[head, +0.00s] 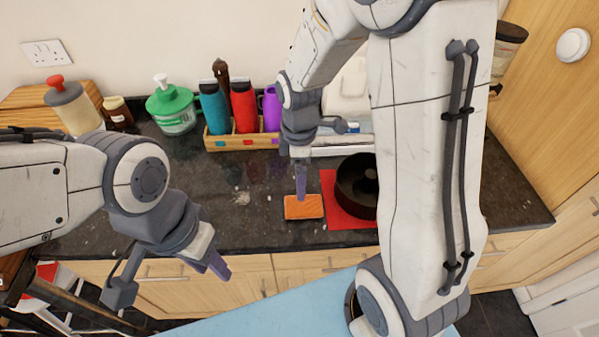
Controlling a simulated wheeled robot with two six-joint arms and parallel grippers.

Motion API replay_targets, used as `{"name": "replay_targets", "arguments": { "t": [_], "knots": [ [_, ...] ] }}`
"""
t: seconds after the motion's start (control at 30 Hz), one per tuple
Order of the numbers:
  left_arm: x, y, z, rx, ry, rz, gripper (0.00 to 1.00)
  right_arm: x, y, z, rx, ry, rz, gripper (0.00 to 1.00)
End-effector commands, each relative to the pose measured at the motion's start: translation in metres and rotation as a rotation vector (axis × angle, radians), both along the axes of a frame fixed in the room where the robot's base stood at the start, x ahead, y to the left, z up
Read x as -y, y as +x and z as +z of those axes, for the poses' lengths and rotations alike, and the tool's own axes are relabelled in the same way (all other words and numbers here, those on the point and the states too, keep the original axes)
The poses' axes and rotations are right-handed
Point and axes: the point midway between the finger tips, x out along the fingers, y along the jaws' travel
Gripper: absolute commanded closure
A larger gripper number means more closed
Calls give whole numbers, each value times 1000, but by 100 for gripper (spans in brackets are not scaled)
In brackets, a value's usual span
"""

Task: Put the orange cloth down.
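The orange cloth (304,207) is a small flat folded rectangle. It lies on the dark granite worktop near the front edge, just left of a red mat. My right gripper (302,195) points straight down, with its purple fingertips at the cloth's far edge. The fingers line up in this view, so I cannot see whether they pinch the cloth or only stand over it. My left gripper (215,267) hangs in front of the worktop's front edge, away from the cloth. Its two purple fingers look slightly apart, with nothing between them.
A dark round pan (357,187) stands on the red mat (345,223), partly behind my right arm. A wooden rack (212,142) of colored bottles, a green-lidded tub (173,108) and jars line the back.

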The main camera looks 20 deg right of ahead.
Motion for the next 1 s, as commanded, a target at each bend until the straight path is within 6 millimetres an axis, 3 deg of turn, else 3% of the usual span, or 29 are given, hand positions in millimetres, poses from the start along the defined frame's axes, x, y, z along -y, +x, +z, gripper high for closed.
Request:
{"name": "replay_targets", "arguments": {
  "t": [0.13, 0.23, 0.43, 0.6, 0.67, 0.8, 1.0],
  "knots": [
    [0, 0, -1, 0, 0, 0, 62, -7, -4, 13, 5, 2, -14, 0],
    [0, 0, 0, 0, 0, 0, 62, -31, -21, 29, 12, 11, -81, 0],
    [0, 0, 0, 0, 0, 0, 62, -91, -97, 65, 12, 53, -344, 0],
    [0, 0, 0, 0, 0, 0, 62, -111, -157, 79, -11, 80, -545, 0],
    [0, 0, 0, 0, 0, 0, 62, -113, -171, 81, -19, 85, -591, 0],
    [0, 0, 0, 0, 0, 0, 62, -114, -184, 82, -29, 87, -648, 0],
    [0, 0, 0, 0, 0, 0, 62, -114, -184, 82, -30, 87, -656, 0]
  ]
}}
